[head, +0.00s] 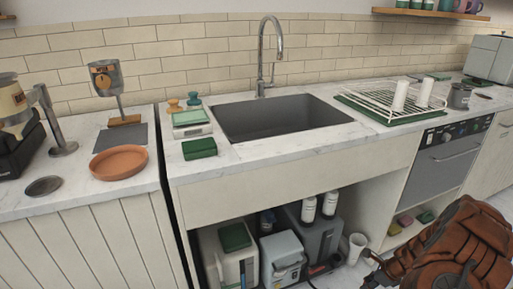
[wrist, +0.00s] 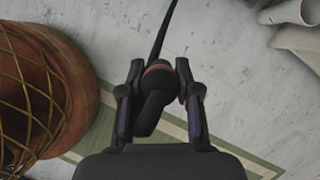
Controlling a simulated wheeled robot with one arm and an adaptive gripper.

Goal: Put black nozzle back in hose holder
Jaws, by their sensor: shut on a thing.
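The black nozzle (wrist: 151,106) is between the two fingers of my gripper (wrist: 158,88) in the wrist view. It has a reddish-brown ring near its far end, and a thin black hose (wrist: 166,22) runs from there up out of the picture. My gripper is shut on the nozzle, above a pale marbled floor. I cannot pick out a hose holder with certainty in either view. In the head view the nozzle cannot be made out clearly.
A large brown round object with a gold net pattern (wrist: 45,85) is close on the left in the wrist view. Pale objects (wrist: 298,35) lie at top right. Under the sink (head: 280,120) stand machines, white bottles (head: 308,208) and a white cup (head: 357,246).

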